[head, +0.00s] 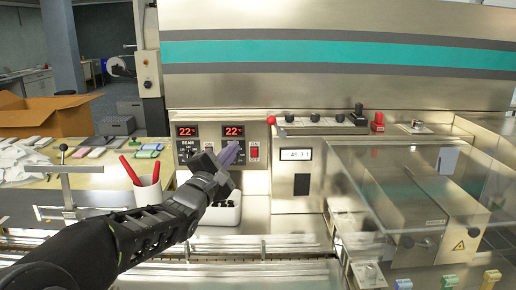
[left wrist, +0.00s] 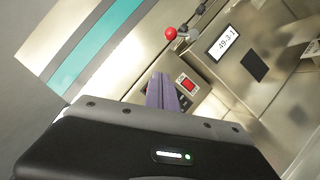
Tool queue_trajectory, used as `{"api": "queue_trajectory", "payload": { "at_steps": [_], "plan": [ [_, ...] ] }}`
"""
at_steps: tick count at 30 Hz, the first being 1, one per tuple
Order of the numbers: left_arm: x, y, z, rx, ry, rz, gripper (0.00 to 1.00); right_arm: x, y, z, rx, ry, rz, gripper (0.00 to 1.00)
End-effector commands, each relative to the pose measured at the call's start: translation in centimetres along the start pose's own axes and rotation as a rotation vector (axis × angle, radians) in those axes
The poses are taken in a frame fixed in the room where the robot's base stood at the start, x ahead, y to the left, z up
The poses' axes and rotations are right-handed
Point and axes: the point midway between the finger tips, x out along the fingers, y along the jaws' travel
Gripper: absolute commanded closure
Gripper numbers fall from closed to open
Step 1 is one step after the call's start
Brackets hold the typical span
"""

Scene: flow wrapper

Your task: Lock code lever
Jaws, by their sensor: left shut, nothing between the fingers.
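A red ball knob (head: 271,120), which looks like the end of the code lever, sits at the left end of the ledge above the code display (head: 296,154). In the left wrist view the red knob (left wrist: 171,33) shows up and left of the display (left wrist: 222,43), which reads 49 3-1. My left gripper (head: 233,152) is shut and empty, its purple-grey fingers in front of the temperature panel, left of and below the knob, apart from it. The fingers (left wrist: 162,90) point toward the panel in the left wrist view. The lever's shaft is hard to make out. My right gripper is not in view.
The panel has two red 22° readouts (head: 187,131) and a red switch (head: 254,153). A cup with red-handled tools (head: 148,192) is at left. A clear cover (head: 370,185) is at right.

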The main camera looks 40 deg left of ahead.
Motion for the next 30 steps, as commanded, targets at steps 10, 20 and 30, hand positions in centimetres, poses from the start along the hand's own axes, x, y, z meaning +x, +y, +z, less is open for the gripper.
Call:
{"api": "queue_trajectory", "payload": {
  "at_steps": [10,20,30],
  "plan": [
    [-0.2,-1.0,-0.5,0.0,0.0,0.0,1.0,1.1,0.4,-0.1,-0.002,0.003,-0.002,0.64],
    [0.4,-1.0,-0.5,0.001,0.0,-0.001,1.0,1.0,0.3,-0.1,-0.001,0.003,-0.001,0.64],
    [5.5,-1.1,-0.5,-0.001,0.0,-0.001,1.0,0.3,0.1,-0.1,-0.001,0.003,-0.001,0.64]
  ]
}}
